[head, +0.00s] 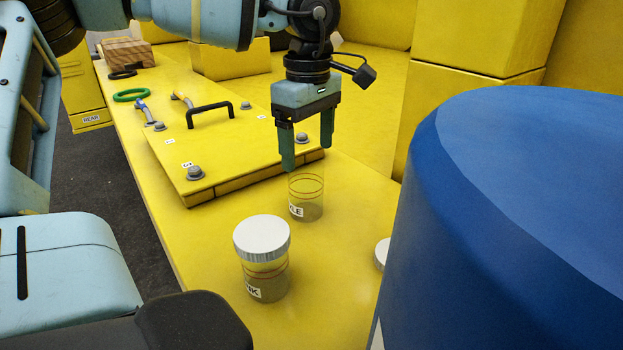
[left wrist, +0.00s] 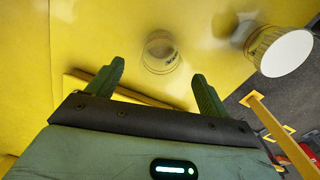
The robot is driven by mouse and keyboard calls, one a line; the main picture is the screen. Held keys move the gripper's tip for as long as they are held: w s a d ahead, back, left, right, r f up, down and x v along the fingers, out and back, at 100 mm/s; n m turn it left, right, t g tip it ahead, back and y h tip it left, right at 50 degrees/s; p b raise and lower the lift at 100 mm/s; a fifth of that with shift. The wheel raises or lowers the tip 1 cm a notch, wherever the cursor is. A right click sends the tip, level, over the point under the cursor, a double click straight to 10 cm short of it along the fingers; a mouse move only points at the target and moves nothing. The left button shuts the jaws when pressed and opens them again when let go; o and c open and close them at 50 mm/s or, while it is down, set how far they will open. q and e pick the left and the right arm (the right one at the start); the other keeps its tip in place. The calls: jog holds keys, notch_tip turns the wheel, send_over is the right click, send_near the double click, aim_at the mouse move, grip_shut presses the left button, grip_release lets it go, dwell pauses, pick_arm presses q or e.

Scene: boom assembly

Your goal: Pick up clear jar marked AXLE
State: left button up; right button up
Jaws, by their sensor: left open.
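The clear jar marked AXLE (head: 306,203) stands upright and lidless on the yellow surface, with red lines near its rim and greyish contents low inside. Only the end of its label shows in the head view. My left gripper (head: 307,158) is open and empty, pointing down just above and slightly behind the jar. In the left wrist view the jar (left wrist: 160,52) lies beyond the fingertips, roughly midway between the two fingers of the gripper (left wrist: 158,72), and not touching them. My right gripper is not in view.
A second clear jar with a white lid (head: 262,258) stands in front of the AXLE jar. Another white lid (head: 382,252) is partly hidden by a large blue rounded body (head: 510,210) at right. A yellow panel with a black handle (head: 210,112) and grey knobs lies behind left.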

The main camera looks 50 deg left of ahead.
aim_at(307, 181)
pick_arm(q)
jog(key=shift+s+a+f+p, duration=0.1)
jog(key=shift+f+p, duration=0.05)
jog(key=shift+f, duration=1.75)
jog(key=shift+s+f+p, duration=0.1)
jog(key=shift+f+p, duration=0.05)
jog(key=shift+f, duration=1.7)
jog(key=c, duration=1.1)
jog(key=shift+r, duration=5.05)
jog(key=shift+c, duration=0.2)
